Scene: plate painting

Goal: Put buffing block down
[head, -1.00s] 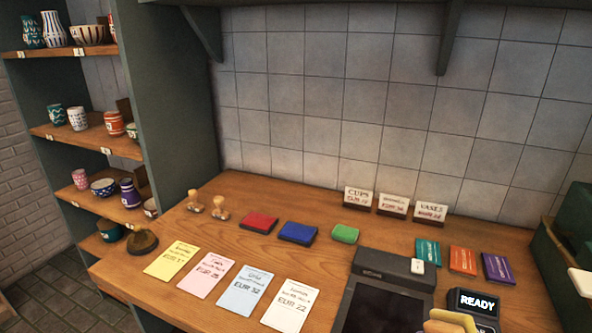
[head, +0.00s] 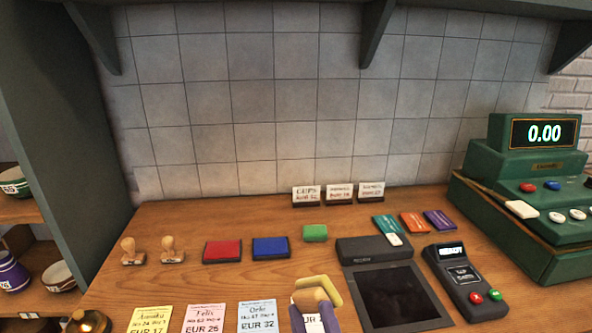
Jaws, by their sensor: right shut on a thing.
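My right gripper (head: 316,312) is at the bottom edge, low in the head view, just left of the black tablet. It is shut on a yellow-tan block (head: 320,284), which I take to be the buffing block. The fingers and the block overlap, so its full shape is hidden. I cannot tell how far above the wooden counter (head: 215,283) the block is. My left gripper is not in view.
Two wooden stamps (head: 150,251), a red pad (head: 222,250), a blue pad (head: 271,247) and a green block (head: 315,233) line the counter. Price cards lie in front. The tablet (head: 395,295), card terminal (head: 465,283) and green cash register (head: 525,215) stand right.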

